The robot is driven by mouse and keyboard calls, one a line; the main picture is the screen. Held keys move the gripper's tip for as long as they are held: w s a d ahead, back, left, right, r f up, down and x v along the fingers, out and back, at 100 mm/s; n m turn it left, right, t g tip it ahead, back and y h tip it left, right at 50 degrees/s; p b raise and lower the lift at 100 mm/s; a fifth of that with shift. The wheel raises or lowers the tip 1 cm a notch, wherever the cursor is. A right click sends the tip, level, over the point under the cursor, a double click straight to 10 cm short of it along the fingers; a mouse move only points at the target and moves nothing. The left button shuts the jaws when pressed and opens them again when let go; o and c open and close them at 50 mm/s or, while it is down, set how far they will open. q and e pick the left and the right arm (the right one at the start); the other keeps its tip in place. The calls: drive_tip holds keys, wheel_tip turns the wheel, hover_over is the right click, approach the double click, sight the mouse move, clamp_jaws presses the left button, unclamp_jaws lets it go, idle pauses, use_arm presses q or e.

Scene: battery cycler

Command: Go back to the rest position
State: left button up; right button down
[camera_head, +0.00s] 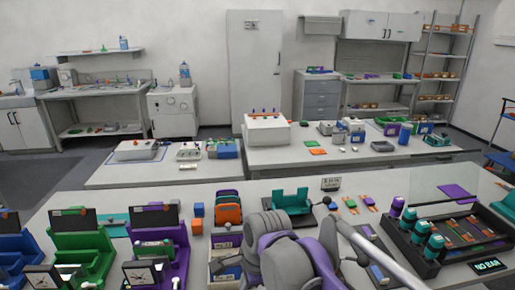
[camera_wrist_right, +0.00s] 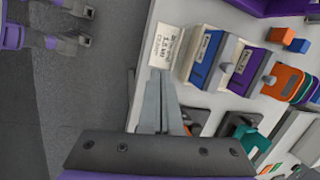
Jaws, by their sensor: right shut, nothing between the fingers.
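My right gripper (camera_wrist_right: 160,76) shows in the right wrist view. Its two grey fingers lie together, with nothing between them. The fingertips point toward a white printed card (camera_wrist_right: 167,46) at the table's edge; I cannot tell the gap between them. In the head view, my purple and grey right arm (camera_head: 290,250) is bent over the front table, low in the middle. Its gripper is hidden there.
The front table holds blue, green and purple stands (camera_head: 80,240) at left. A teal holder (camera_head: 291,201) stands beyond my arm, and a dark tray (camera_head: 455,240) with bottles is at right. In the wrist view, blue and purple boxes (camera_wrist_right: 245,70) lie close beside the fingers. Open floor (camera_wrist_right: 85,100) is left of the table.

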drive_tip(key=s+d+f+n+t+h, duration=0.1)
drive_tip(key=s+d+f+n, duration=0.5)
drive_tip(key=d, duration=0.4)
drive_tip(key=s+d+f+n+t+h, duration=0.1)
drive_tip(key=s+d+f+n+t, duration=0.1)
drive_tip(key=s+d+f+n, duration=0.4)
drive_tip(key=s+d+n, duration=0.2)
drive_tip(key=s+d, duration=0.2)
drive_tip(key=d, duration=0.1)
drive_tip(key=shift+d+f+h, duration=0.15)
drive_tip(key=shift+d+h, duration=0.05)
drive_tip(key=shift+h, duration=0.1)
drive_tip(key=shift+a, duration=0.1)
